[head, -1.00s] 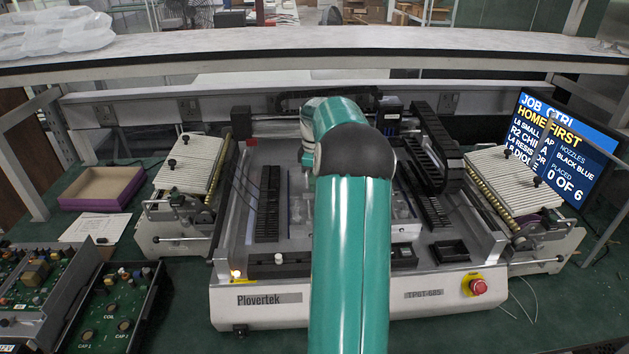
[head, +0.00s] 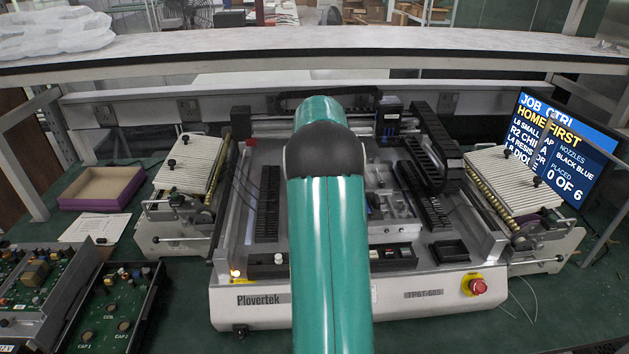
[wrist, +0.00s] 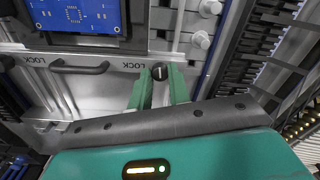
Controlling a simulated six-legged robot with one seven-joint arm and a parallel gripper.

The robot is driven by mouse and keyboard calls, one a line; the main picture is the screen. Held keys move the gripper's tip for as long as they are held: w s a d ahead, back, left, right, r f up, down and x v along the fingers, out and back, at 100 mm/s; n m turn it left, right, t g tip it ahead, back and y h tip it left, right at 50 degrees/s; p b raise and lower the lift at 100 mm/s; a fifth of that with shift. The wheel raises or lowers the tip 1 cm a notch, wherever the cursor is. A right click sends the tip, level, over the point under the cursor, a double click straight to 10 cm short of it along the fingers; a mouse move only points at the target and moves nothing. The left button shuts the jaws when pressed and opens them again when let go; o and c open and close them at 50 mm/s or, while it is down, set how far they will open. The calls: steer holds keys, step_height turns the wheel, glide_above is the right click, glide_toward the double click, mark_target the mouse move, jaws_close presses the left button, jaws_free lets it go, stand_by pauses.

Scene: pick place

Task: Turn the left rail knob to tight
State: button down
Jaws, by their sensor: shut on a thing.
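How far the knob is turned is too small to tell. In the head view, my green arm reaches over the pick-and-place machine (head: 340,305) and hides my gripper and the knob.
A blue circuit board (wrist: 75,14) lies near the rail in the wrist view, with white knobs (wrist: 200,40) to the right. In the head view, feeder banks flank the machine. A red stop button (head: 477,286) is front right. An open box (head: 100,188) is left.

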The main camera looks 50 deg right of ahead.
steer(key=m, duration=0.3)
steer(key=shift+m, duration=2.3)
steer(key=c, duration=1.3)
jaws_free()
step_height(320, 180, up, 14)
steer(key=shift+s, duration=0.25)
